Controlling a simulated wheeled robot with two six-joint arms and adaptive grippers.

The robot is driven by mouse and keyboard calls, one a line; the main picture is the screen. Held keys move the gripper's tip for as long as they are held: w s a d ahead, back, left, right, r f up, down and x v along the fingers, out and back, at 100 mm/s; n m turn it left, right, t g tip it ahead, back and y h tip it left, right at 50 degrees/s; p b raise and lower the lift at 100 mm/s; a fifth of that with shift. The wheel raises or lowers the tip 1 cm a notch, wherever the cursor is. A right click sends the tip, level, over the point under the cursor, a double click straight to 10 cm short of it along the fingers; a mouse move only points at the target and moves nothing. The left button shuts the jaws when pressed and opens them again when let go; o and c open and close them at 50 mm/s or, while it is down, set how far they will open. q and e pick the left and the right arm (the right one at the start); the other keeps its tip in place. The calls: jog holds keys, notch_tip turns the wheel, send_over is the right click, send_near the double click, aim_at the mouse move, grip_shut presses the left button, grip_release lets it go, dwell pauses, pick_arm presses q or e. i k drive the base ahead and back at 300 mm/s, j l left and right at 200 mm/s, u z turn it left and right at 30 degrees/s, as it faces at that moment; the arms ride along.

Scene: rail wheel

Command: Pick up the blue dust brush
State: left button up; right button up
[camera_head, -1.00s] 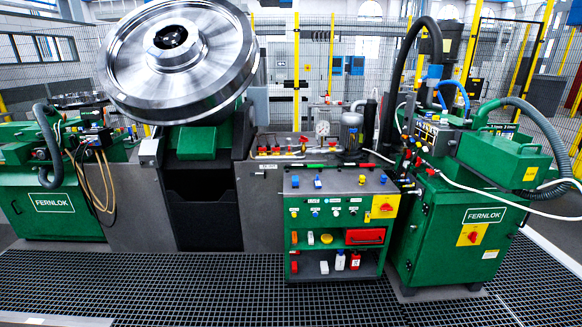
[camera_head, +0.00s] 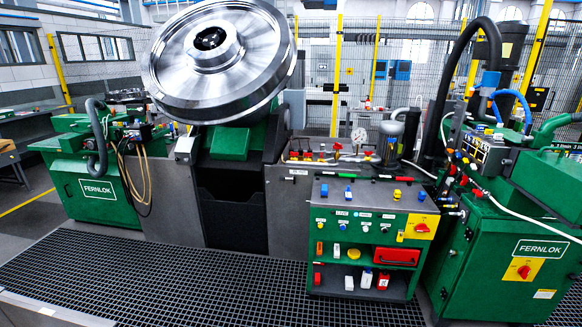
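Small blue items stand on the top of the green tool cart (camera_head: 365,240) in the head view. One blue item (camera_head: 324,190) is near the cart's back left corner, and another blue item (camera_head: 348,193) is just right of it. Neither of my grippers shows in the head view.
A large steel rail wheel (camera_head: 205,70) leans on a green stand behind the cart. Green FERNLOK machines stand at the left (camera_head: 95,200) and right (camera_head: 525,265). A red box (camera_head: 396,256) and several small bottles sit on the cart's shelves. The grated floor (camera_head: 190,285) in front is clear.

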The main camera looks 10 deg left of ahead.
aim_at(325, 187)
jog(key=i+l+u, duration=0.35)
jog(key=i, duration=0.35)
jog(key=i+l+u, duration=0.35)
jog(key=i+l, duration=0.3)
jog(key=i+l+u, duration=0.35)
jog(key=i+l, duration=0.25)
jog(key=l, duration=0.2)
